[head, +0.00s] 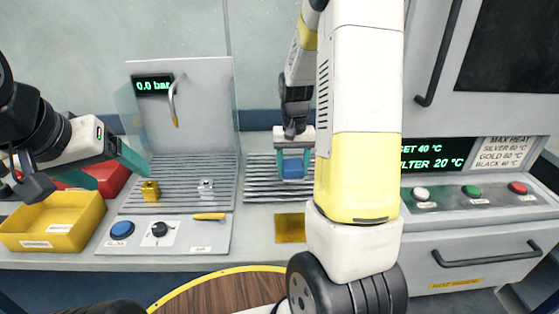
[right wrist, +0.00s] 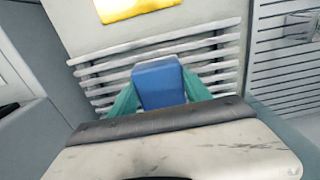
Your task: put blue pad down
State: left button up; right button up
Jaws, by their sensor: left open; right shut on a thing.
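The blue pad (head: 293,168) is between the teal fingers of my right gripper (head: 293,166), over the ribbed metal rack (head: 262,190) in the middle of the bench. In the right wrist view the blue pad (right wrist: 159,84) sits between both fingertips, with the rack's slats (right wrist: 215,50) right behind it. I cannot tell whether the pad touches the slats. My right arm hides the right part of the rack in the head view. My left gripper (head: 112,172) is open and empty at the left, above the bins.
A yellow bin (head: 52,222) and a red bin (head: 108,180) stand at the left. A second ribbed station (head: 178,170) holds a gold part (head: 151,190) and a silver part (head: 206,187). A yellow plate (head: 290,228) lies in front of the rack. A heater panel (head: 470,192) stands at the right.

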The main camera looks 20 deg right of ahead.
aim_at(295, 162)
jog(key=w, duration=0.1)
jog(key=w+d, duration=0.1)
jog(key=w, duration=0.1)
jog(key=shift+d+f, duration=0.15)
jog(key=shift+d, duration=0.15)
jog(key=shift+f, duration=1.75)
jog(key=shift+f, duration=0.1)
jog(key=o, duration=1.4)
